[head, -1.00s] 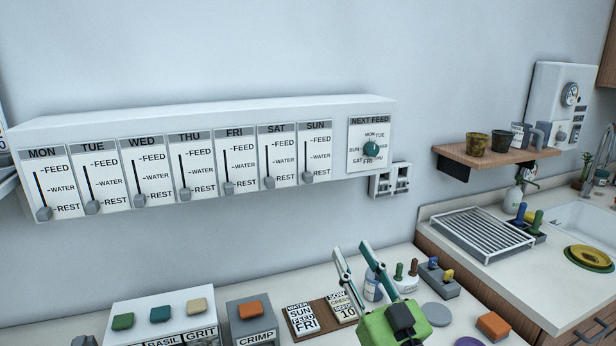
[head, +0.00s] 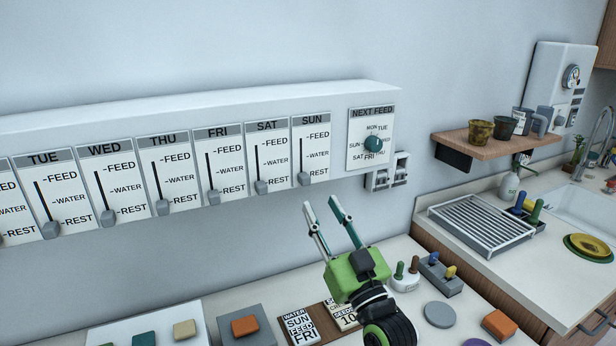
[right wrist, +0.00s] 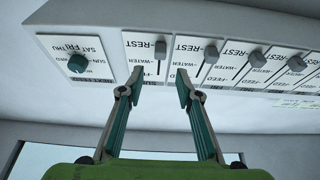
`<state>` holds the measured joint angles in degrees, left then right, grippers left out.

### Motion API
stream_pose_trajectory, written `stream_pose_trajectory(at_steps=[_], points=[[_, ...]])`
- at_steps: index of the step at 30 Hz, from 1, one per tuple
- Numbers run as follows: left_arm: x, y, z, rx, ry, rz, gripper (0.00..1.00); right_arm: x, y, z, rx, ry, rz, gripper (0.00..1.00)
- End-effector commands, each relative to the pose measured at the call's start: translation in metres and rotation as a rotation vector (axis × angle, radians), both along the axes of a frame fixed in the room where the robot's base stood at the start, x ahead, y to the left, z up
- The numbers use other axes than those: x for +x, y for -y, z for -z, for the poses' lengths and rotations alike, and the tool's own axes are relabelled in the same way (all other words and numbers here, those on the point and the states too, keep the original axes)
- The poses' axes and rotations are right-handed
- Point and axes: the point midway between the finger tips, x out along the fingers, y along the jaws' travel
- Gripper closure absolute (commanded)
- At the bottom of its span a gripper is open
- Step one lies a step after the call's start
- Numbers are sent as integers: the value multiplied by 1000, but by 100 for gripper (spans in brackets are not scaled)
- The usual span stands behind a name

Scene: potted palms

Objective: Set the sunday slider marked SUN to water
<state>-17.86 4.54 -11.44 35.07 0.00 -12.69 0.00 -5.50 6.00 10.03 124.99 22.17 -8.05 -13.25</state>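The SUN panel (head: 311,150) is the rightmost weekday panel on the white wall box, left of the NEXT FEED dial (head: 372,144). Its grey slider knob (head: 304,179) sits at the bottom of its slot, level with REST. My right gripper (head: 320,204) is open and empty, below and to the right of that knob. In the right wrist view, upside down, the SUN knob (right wrist: 160,50) lies just beyond the gap between the open fingertips (right wrist: 158,80), not touched. My left gripper is not in view.
The SAT knob (head: 261,187) is close on the left, also at REST. A white switch plate (head: 387,172) is on the wall below the dial. On the counter below are a card board (head: 325,312), small bottles and blocks. A wooden shelf (head: 488,146) holds pots at right.

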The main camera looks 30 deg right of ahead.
Motion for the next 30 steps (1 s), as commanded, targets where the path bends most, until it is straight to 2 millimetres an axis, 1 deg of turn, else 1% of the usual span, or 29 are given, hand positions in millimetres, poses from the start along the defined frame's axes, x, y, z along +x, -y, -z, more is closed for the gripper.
stream_pose_trajectory(at_steps=[1,5,9,12,17,24,25,28,29,30], points=[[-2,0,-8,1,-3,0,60,11,1,-9,1,2,0,68],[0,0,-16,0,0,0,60,36,2,-20,1,2,0,68],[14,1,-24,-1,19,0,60,57,3,-27,0,1,0,68],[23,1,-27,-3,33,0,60,67,4,-30,0,0,0,68],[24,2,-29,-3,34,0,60,74,4,-31,0,-1,-1,68],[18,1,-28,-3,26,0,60,75,4,-31,-1,-1,-1,68],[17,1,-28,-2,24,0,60,75,4,-31,-1,-1,-1,71],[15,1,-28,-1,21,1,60,75,4,-31,-1,-1,-1,97],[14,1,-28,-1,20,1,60,75,4,-31,0,-1,-1,100],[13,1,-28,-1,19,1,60,74,4,-31,0,-1,0,100]])
